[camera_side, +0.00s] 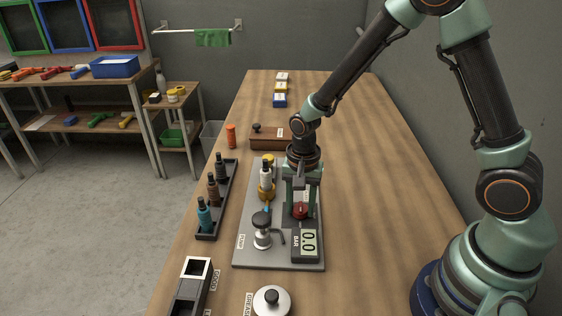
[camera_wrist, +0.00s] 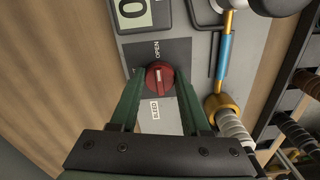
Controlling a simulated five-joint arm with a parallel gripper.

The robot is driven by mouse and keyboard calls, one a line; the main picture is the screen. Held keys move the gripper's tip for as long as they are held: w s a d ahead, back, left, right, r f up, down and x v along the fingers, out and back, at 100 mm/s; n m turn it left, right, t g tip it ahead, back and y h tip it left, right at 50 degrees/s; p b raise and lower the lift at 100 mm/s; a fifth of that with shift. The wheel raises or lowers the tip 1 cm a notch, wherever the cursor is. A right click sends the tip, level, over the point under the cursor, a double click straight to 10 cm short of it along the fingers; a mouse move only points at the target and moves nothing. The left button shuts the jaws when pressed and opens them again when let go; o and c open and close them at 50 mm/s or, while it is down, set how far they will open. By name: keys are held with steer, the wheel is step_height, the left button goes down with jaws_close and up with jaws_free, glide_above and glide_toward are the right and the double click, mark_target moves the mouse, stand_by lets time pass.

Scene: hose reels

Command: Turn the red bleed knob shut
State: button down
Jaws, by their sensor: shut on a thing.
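The red bleed knob (camera_side: 300,211) sits on the grey plate (camera_side: 250,251), behind the gauge. In the wrist view the knob (camera_wrist: 160,77) shows a pale mark on its face, between a label reading OPEN and one reading BLEED. My gripper (camera_side: 301,208) reaches down over the plate, and its two green fingers close on the knob from both sides. The gauge (camera_side: 306,244) reads 0.0 BAR; only part of its display (camera_wrist: 135,12) shows in the wrist view. Which way the mark points is hard to tell.
The pump (camera_side: 262,231) and an upright white and gold fitting (camera_side: 265,180) stand close left of my gripper. A black rack (camera_side: 228,190) with several bottles is further left. The table to the right is clear.

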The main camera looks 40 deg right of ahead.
steer(key=n, duration=0.4)
steer(key=shift+n, duration=0.3)
steer(key=n, duration=0.4)
steer(key=shift+s+n, duration=0.1)
steer(key=shift+n, duration=0.2)
steer(key=n, duration=0.4)
steer(key=shift+d, duration=0.1)
steer(key=shift+n, duration=2.4)
steer(key=shift+c, duration=1.9)
jaws_free()
